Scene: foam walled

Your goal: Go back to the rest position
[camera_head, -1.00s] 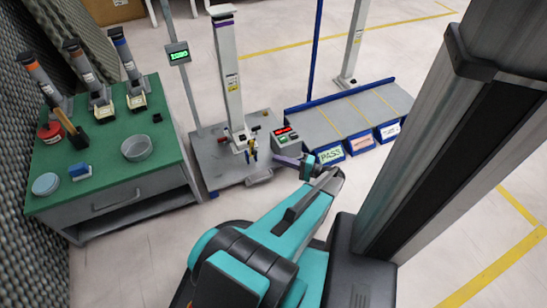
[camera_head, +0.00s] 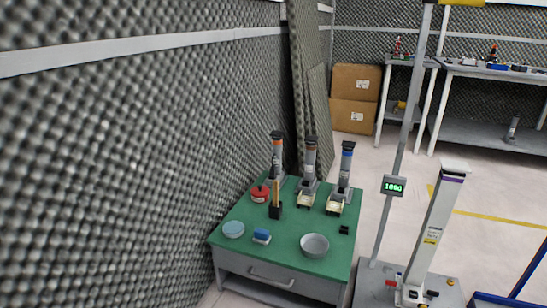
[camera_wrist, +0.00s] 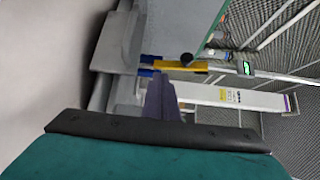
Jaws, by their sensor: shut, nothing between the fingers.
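My gripper (camera_wrist: 160,97) shows in the wrist view as narrow purple fingers, shut and empty. It points toward a white column stand (camera_wrist: 225,97), which lies sideways in that picture. Yellow and blue parts (camera_wrist: 180,66) show close to the fingertips; I cannot tell whether they touch. In the head view my arm and gripper are out of frame. The same stand, with a purple band at its top, stands at the lower right of the head view (camera_head: 437,220).
A green-topped bench (camera_head: 270,240) carries a bowl (camera_head: 314,245), a blue-topped block (camera_head: 261,236), a red container (camera_head: 259,193) and several upright devices. A foam wall (camera_head: 120,160) rises on the left. Cardboard boxes (camera_head: 355,97) and shelves (camera_head: 480,70) stand behind. Open floor (camera_head: 390,150) lies between.

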